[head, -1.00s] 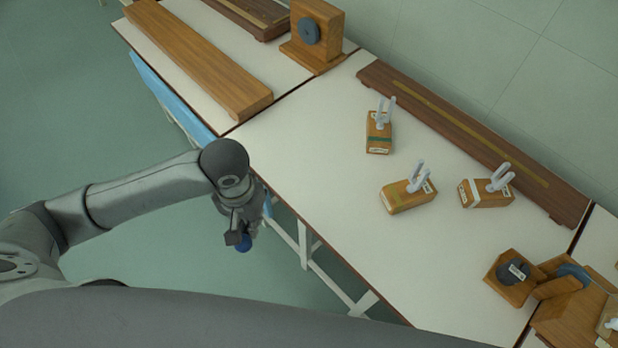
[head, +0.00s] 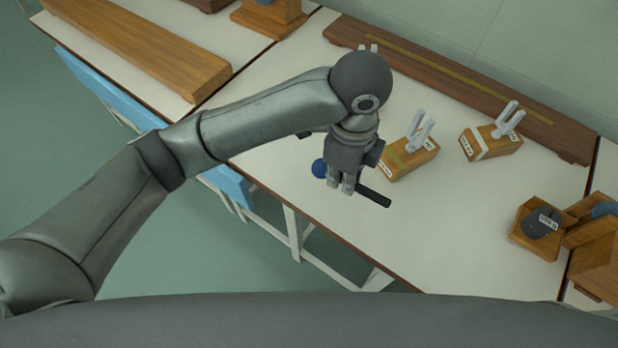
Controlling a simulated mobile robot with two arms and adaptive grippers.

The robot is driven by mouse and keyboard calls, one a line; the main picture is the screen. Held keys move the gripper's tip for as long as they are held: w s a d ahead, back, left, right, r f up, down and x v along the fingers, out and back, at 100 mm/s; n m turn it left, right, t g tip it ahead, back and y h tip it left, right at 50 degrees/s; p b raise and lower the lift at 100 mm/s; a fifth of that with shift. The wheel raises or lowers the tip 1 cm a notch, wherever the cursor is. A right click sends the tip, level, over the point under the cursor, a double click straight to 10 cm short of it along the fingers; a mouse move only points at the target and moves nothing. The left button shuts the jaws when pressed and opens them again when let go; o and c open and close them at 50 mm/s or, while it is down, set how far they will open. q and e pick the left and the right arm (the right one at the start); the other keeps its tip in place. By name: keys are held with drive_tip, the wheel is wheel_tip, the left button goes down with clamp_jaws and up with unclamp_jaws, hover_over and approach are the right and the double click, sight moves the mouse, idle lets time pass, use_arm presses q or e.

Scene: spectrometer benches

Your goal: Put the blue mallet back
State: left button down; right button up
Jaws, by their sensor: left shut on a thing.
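My left gripper (head: 341,187) is above the white bench top (head: 330,222), near its front edge. It is shut on the blue mallet, gripping the dark handle (head: 373,196). The blue round head (head: 319,168) sticks out to the left of the fingers and the handle end to the right. A tuning fork on a wooden box (head: 408,158) stands just behind and right of the gripper. Another tuning-fork box with a white band (head: 490,143) is farther right. My right gripper is not in view.
A wooden block with a dark labelled round piece (head: 540,222) stands at the right, beside other wooden pieces (head: 597,262). A long dark wooden rail (head: 470,90) runs along the back. A wooden beam (head: 140,52) lies at upper left. The bench front right is clear.

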use_arm(q)
drive_tip(key=shift+d+m, duration=0.45)
drive_tip(key=shift+m, duration=0.15)
drive_tip(key=w+a+f, duration=0.4)
drive_tip(key=w+a, duration=0.2)
drive_tip(key=w, duration=0.1)
hover_over(303, 170)
drive_tip(key=s, duration=0.1)
drive_tip(key=f, duration=0.2)
drive_tip(key=d+f, duration=0.1)
drive_tip(key=f, duration=0.1)
drive_tip(key=shift+w+a+f, duration=0.4)
drive_tip(key=shift+f, duration=0.3)
drive_tip(key=shift+w+a+f, duration=0.1)
drive_tip(key=shift+w+f, duration=0.05)
drive_tip(key=shift+f, duration=1.55)
drive_tip(key=shift+f, duration=0.1)
drive_tip(key=c, duration=1.5)
unclamp_jaws()
